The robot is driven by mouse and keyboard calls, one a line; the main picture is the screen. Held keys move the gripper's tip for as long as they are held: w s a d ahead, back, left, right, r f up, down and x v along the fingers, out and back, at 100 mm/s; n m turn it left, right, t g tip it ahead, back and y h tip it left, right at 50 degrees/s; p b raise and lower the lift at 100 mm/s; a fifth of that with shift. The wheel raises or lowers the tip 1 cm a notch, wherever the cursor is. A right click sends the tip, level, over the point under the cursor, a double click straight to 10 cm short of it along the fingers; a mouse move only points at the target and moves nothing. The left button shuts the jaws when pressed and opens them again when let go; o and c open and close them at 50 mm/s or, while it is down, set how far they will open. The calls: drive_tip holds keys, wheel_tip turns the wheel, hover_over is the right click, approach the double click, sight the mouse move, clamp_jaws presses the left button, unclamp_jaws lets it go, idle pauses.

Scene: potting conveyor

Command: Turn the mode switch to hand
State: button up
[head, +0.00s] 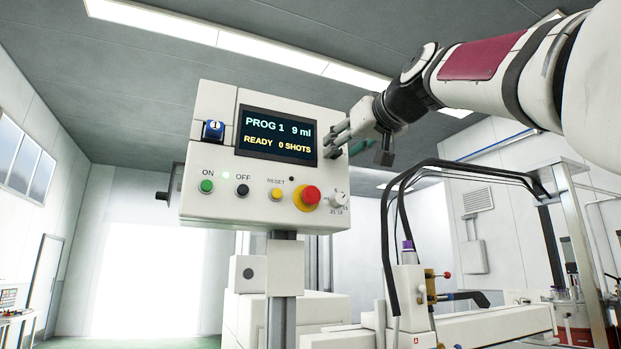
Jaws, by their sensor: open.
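The white control box (265,208) stands on a post in the middle of the head view. No switch on it is legibly marked "hand", so I cannot tell which control is the mode switch. A small light knob (338,200) with numbers around it sits at the lower right of the panel. A black round part (248,273) shows on the white housing below. A dark handle-like part (162,196) sticks out at the box's left side. My gripper (334,143) is open and empty, beside the screen's right edge; whether it touches the box is unclear.
The screen (278,136) reads PROG 1, 9 ml, READY, 0 SHOTS. A green button (207,186), black button (243,191), yellow button (276,194) and red emergency button (308,197) line the panel. A blue tag (213,130) marked 1 sits upper left. Black hoses (388,255) arch at right.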

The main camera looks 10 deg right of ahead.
drive_tip(key=s+d, duration=0.2)
drive_tip(key=s, duration=0.8)
